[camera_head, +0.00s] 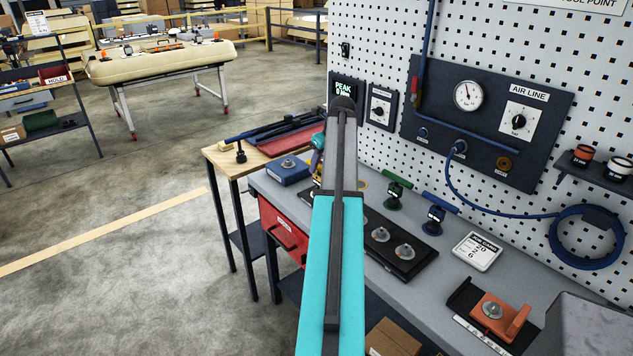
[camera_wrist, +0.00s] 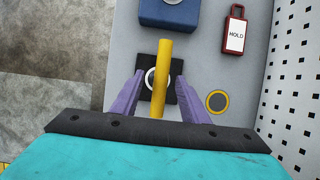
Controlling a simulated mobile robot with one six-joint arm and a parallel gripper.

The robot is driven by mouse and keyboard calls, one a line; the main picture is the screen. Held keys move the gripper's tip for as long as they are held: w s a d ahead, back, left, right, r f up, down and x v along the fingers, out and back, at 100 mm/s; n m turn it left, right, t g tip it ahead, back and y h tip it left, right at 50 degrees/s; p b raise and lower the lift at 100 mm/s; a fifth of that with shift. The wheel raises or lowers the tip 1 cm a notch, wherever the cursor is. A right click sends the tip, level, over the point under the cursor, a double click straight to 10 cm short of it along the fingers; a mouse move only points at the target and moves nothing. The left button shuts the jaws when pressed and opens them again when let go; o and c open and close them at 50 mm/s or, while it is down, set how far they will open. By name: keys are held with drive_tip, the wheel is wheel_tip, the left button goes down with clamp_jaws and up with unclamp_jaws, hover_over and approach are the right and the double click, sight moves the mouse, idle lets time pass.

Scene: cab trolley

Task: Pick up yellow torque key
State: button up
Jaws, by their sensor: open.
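The yellow torque key (camera_wrist: 162,62) shows in the wrist view as a bar-shaped handle. It appears over a black square base (camera_wrist: 174,92) with a pale ring, on the grey bench top. My gripper (camera_wrist: 160,79) has purple fingers, one on each side of the yellow handle. The jaws are open, with visible space between each finger and the handle. How deep the fingers reach around it is hard to tell.
A flat yellow-ringed disc (camera_wrist: 217,101) is close by. The pegboard wall (camera_head: 380,40) borders the bench. Green (camera_head: 396,192) and blue (camera_head: 435,213) handled tools stand nearby.

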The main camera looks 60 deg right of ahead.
sight(319, 166)
drive_tip(key=shift+p+x, duration=0.5)
drive_tip(key=shift+x, duration=1.2)
drive_tip(key=shift+c, duration=0.5)
clamp_jaws()
